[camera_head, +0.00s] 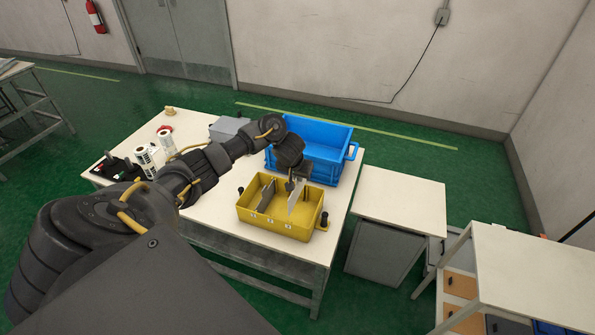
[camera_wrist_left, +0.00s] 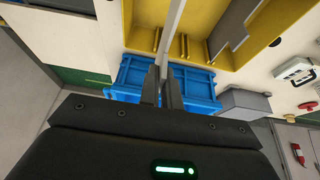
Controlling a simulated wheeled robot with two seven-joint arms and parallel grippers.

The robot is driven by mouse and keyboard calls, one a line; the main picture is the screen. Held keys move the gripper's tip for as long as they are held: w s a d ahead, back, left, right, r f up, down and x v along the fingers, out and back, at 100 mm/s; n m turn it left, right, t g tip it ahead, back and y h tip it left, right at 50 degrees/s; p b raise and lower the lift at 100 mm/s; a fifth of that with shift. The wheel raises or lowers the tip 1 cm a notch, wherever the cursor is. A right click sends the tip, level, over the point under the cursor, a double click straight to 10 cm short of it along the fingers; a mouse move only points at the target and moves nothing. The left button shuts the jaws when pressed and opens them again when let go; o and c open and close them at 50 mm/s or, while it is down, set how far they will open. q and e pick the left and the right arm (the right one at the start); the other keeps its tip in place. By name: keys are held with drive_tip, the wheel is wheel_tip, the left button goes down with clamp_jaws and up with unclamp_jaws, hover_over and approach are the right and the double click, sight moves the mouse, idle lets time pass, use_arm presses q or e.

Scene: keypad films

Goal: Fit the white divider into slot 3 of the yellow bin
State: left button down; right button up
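The yellow bin (camera_head: 278,228) stands open on the white table, and part of its inside shows in the left wrist view (camera_wrist_left: 202,22). A grey divider (camera_head: 266,196) stands inside it toward the left; it also shows in the wrist view (camera_wrist_left: 236,22). My left gripper (camera_head: 290,185) is above the bin, shut on the upper edge of the white divider (camera_head: 297,198). In the wrist view the fingers (camera_wrist_left: 163,92) pinch the divider (camera_wrist_left: 173,32), seen nearly edge-on beside the bin's ribs. Its lower part is at the bin's right half; I cannot tell whether it sits in a slot. My right gripper is not in view.
A blue crate (camera_head: 322,173) stands right behind the bin. A grey box (camera_head: 226,129), label rolls (camera_head: 148,160) and a black device (camera_head: 114,168) are on the table's left part. A lower white-topped cabinet (camera_head: 400,205) stands to the right. The table front is clear.

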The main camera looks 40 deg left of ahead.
sight(298, 186)
use_arm(q)
drive_tip(key=shift+f+b, duration=0.4)
drive_tip(key=shift+f, duration=0.7)
drive_tip(key=shift+p, duration=0.55)
idle(0.5)
drive_tip(key=shift+p, duration=0.45)
idle(0.5)
